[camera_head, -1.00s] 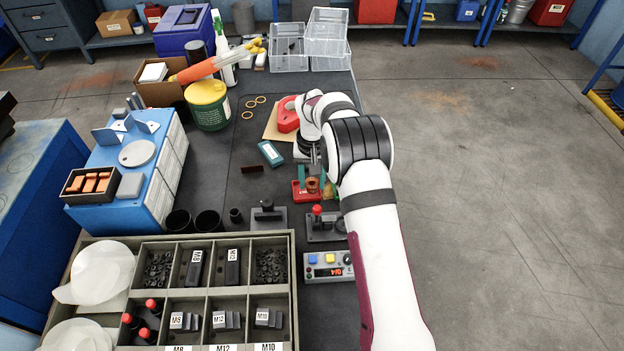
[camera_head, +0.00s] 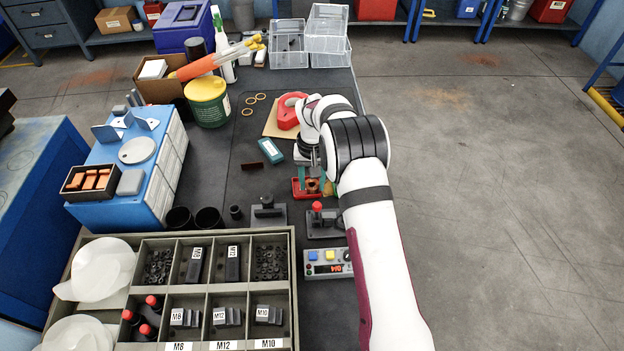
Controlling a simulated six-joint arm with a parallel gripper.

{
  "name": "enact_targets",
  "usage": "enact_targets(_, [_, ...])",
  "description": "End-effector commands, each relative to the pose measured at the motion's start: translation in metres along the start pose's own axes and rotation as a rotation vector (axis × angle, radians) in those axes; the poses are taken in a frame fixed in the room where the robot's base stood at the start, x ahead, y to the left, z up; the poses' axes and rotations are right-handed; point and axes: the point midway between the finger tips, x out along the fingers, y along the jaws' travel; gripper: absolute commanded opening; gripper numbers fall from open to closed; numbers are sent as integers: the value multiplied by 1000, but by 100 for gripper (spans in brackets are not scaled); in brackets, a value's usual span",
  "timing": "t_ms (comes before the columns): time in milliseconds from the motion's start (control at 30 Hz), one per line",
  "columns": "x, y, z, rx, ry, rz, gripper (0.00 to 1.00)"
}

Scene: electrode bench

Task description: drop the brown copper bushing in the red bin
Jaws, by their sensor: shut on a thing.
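The brown copper bushing (camera_head: 313,185) is a small orange-brown ring shape, seen at the small red bin (camera_head: 299,193). My gripper (camera_head: 313,172) points down over this bin and is shut on the bushing. The fingers are small and partly hidden by my wrist. I cannot tell whether the bushing touches the bin's floor. The bin's right side is partly covered by the bushing and my arm. A narrow green piece stands at the bin's left part.
A red-knobbed fixture (camera_head: 322,222) and a control box (camera_head: 327,262) stand nearer. The dark bench is clear left of the bin.

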Motion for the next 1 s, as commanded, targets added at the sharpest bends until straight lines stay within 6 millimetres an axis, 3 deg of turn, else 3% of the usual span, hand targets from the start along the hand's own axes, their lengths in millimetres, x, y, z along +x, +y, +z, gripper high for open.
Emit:
enact_targets(167, [0, 0, 0, 0, 0, 0, 0])
enact_targets(200, [0, 0, 0, 0, 0, 0, 53])
enact_targets(367, [0, 0, 0, 0, 0, 0, 80])
enact_targets(633, [-1, 0, 0, 0, 0, 0, 80])
enact_targets(767, [-12, 0, 0, 0, 2, -1, 80])
enact_targets(867, [-34, 0, -1, -1, 4, -1, 80])
enact_targets(1000, [-79, 0, -1, 0, 5, -1, 80])
